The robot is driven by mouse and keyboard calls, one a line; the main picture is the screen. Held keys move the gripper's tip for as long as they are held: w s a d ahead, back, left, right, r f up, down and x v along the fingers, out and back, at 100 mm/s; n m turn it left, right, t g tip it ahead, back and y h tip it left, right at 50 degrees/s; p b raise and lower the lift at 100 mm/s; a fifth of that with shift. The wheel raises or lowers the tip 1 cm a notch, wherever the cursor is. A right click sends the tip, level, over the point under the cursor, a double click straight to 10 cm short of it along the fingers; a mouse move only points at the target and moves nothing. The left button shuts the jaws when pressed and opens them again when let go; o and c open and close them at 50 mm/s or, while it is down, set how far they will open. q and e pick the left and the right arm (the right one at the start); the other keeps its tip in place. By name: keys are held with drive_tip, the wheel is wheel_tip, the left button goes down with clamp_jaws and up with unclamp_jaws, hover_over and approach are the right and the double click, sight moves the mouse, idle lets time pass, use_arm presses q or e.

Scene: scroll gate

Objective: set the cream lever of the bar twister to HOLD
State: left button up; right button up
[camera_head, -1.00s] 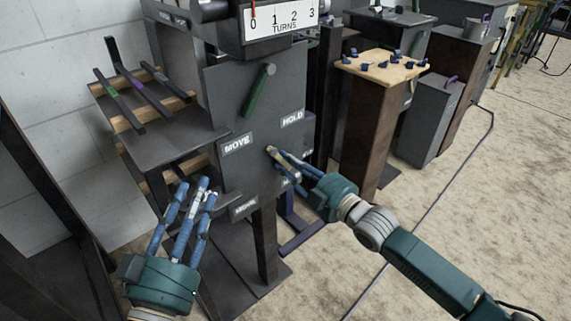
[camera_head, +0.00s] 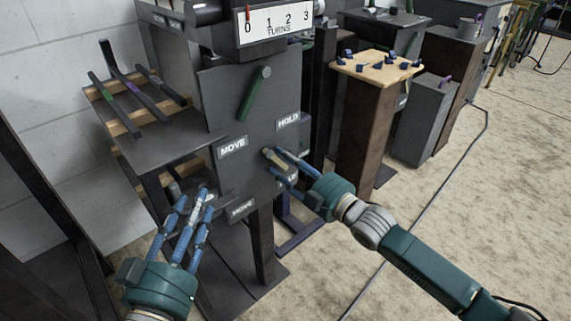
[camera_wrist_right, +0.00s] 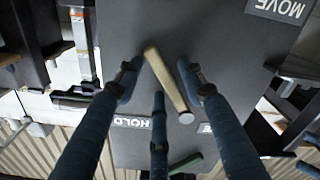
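The bar twister's dark front plate (camera_head: 222,105) stands ahead of me. It carries a MOVE label (camera_head: 233,147) at left and a HOLD label (camera_head: 287,122) at right. The cream lever (camera_head: 274,156) is below and between them, its free end toward the upper left, partly hidden by fingers. In the right wrist view the cream lever (camera_wrist_right: 166,78) lies between the spread fingers of my right gripper (camera_wrist_right: 165,76), with no clear grip on it. The HOLD label (camera_wrist_right: 132,122) appears upside down there. My left gripper (camera_head: 194,197) is open and empty, low and left of the plate.
A green lever (camera_head: 254,94) sits higher on the plate, under a TURNS scale (camera_head: 278,22). A rack with several bars (camera_head: 128,84) stands at left. A wooden-topped stand (camera_head: 376,66) with small blue pieces is at right. Open floor (camera_head: 470,200) lies at right.

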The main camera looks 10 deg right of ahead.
drive_tip(key=v, duration=1.2)
idle(0.3)
